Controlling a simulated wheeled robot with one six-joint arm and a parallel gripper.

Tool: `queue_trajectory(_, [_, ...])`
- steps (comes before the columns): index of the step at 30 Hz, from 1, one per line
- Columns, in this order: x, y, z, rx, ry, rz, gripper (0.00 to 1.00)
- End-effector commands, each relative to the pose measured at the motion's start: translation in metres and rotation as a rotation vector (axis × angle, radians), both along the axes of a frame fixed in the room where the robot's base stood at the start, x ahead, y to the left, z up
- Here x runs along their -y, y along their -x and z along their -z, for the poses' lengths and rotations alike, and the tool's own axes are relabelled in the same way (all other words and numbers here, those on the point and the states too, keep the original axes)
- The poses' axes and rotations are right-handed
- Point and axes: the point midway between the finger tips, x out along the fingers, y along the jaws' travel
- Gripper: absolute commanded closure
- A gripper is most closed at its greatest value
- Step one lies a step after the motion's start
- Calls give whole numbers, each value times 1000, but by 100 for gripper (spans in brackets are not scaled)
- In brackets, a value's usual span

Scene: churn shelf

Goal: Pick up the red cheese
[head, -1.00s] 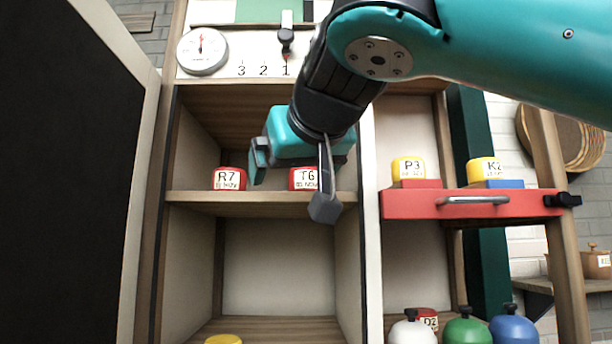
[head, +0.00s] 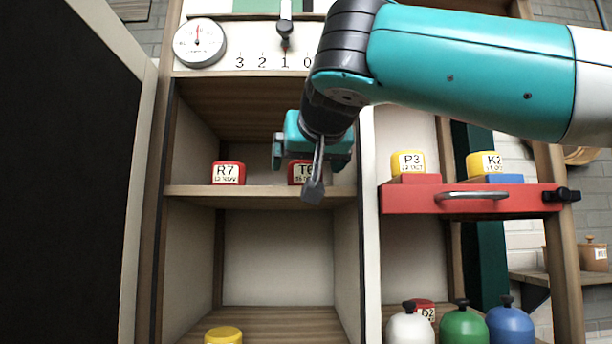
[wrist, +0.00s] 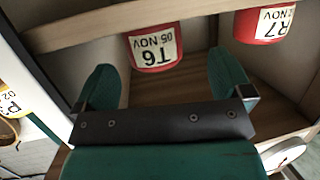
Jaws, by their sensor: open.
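A red cheese labelled T6 (head: 298,172) sits on the middle shelf, partly hidden behind my gripper (head: 311,158) in the head view. In the wrist view the T6 cheese (wrist: 155,48) appears upside down, ahead of and between the two open teal fingers (wrist: 166,78). Nothing is between the fingertips. A second red cheese labelled R7 (head: 228,173) sits to its left on the same shelf and also shows at the upper right of the wrist view (wrist: 263,24). A third red cheese (head: 424,309) is low on the right, partly hidden behind bottle-like objects.
The shelf board (head: 262,191) holds T6 and R7. Yellow cheeses P3 (head: 408,163) and K2 (head: 488,164) stand above a red drawer front with a handle (head: 472,196). White, green and blue knobbed objects stand lower right. A dark panel (head: 60,180) stands left.

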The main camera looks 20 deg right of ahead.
Motion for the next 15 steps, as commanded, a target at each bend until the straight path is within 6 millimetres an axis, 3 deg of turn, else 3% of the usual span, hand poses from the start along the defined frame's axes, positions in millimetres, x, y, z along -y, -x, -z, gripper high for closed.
queue_trajectory(15, [14, -52, 14, -1, -1, 1, 3])
